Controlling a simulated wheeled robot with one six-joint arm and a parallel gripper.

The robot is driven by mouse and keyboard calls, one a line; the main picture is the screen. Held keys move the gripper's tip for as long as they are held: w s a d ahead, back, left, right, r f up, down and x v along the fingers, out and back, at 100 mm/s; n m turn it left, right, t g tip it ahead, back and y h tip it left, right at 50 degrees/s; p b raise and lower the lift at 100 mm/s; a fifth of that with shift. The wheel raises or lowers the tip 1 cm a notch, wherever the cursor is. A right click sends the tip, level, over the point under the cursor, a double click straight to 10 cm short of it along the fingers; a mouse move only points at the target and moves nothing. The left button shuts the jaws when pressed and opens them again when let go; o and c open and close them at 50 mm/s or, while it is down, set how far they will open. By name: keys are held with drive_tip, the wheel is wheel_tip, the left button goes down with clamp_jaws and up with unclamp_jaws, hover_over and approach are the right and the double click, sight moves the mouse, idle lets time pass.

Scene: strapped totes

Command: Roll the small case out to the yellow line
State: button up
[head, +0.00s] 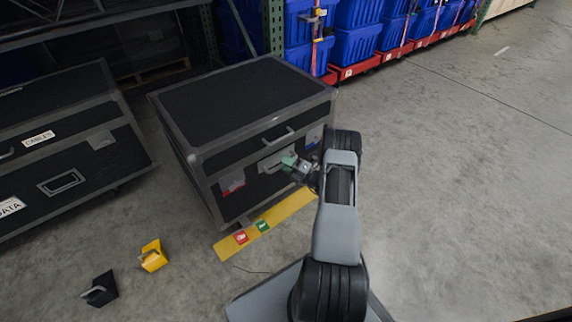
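The small case (240,98) is black with grey metal edges and stands upright on the floor at the centre of the head view. Its front face has an upper handle (277,137) and a lower handle (276,158). A yellow line (288,207) with a red and a green marker lies on the floor along the foot of that face. My gripper (291,163) is at the front face, by the right end of the lower handle. Its fingers are small and partly hidden, so I cannot tell whether they grip the handle. My arm hides the case's lower right corner.
A larger black case (60,140) labelled "CABLES" stands at left. A yellow wedge (153,255) and a black wedge (100,290) lie on the floor at lower left. Blue totes (355,45) on red bases line the back. The floor at right is clear.

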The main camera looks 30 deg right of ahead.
drive_tip(key=shift+a, duration=0.2)
drive_tip(key=p+v, duration=0.2)
drive_tip(key=v, duration=1.1)
drive_tip(key=shift+s+d+f+p, duration=0.2)
drive_tip(key=shift+s+d+p, duration=0.05)
drive_tip(key=shift+d+p, duration=0.1)
drive_tip(key=shift+a, duration=0.1)
